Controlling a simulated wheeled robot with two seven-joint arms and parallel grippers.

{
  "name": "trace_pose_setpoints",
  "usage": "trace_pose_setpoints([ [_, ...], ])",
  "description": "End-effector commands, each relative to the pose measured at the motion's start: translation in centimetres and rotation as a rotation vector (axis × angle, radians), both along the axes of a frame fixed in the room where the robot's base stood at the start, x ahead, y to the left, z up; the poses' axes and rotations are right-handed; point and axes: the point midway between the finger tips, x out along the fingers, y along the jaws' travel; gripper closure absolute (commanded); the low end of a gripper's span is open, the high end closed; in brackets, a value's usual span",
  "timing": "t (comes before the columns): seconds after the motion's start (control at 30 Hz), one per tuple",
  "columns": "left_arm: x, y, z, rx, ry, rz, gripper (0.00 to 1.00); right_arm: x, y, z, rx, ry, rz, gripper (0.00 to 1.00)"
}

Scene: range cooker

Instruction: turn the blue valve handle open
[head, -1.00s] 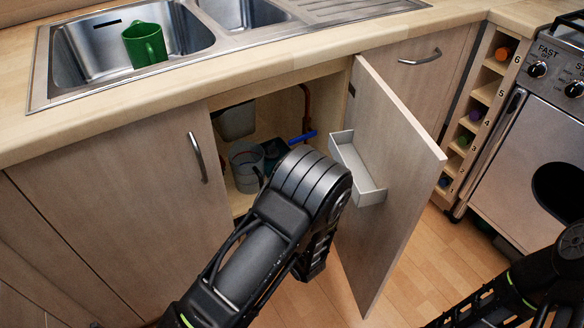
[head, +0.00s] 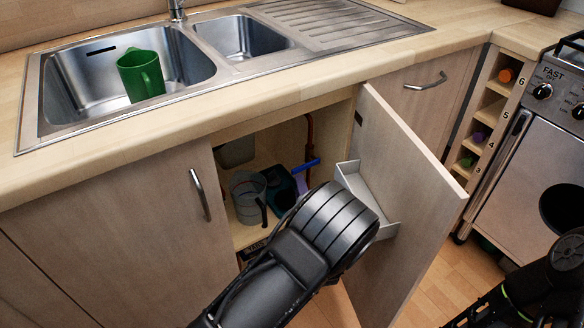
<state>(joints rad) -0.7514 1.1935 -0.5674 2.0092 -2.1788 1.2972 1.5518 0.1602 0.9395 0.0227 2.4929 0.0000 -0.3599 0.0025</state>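The blue valve handle (head: 306,165) is a small bar inside the open cupboard under the sink, at the foot of a copper pipe (head: 310,132). It lies slantwise, rising to the right. My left arm reaches up from the bottom, and its thick black ridged wrist is just in front of and below the handle, to the right. The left fingers are hidden behind the wrist, so I cannot see whether they are open or touch anything. My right arm shows at the lower right edge; its fingers are not seen.
The open cupboard door (head: 410,200) with a grey door tray (head: 385,205) stands close right of my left wrist. A grey bucket (head: 246,195), a dark teal container (head: 280,185) and a purple item are inside. A green mug (head: 141,75) is in the sink above.

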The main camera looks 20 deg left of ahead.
Motion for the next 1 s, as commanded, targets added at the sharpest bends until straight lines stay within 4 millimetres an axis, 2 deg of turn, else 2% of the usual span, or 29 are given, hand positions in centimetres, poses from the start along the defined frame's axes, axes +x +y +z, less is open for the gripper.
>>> trace_pose_setpoints([
  [0.37, 0.6, 0.4, -0.1, 0.000, 0.001, 0.002, 0.60, 0.0, 0.0, -0.2, -0.001, 0.001, -0.001, 0.64],
  [0.8, 6.0, 3.3, -0.2, 0.000, 0.001, 0.003, 0.60, 0.3, -0.3, -1.3, -0.005, -0.005, -0.008, 0.64],
  [1.0, 6.9, 3.7, -0.1, 0.000, 0.002, 0.001, 0.60, 0.4, -0.4, -1.4, -0.006, -0.006, -0.009, 0.64],
])
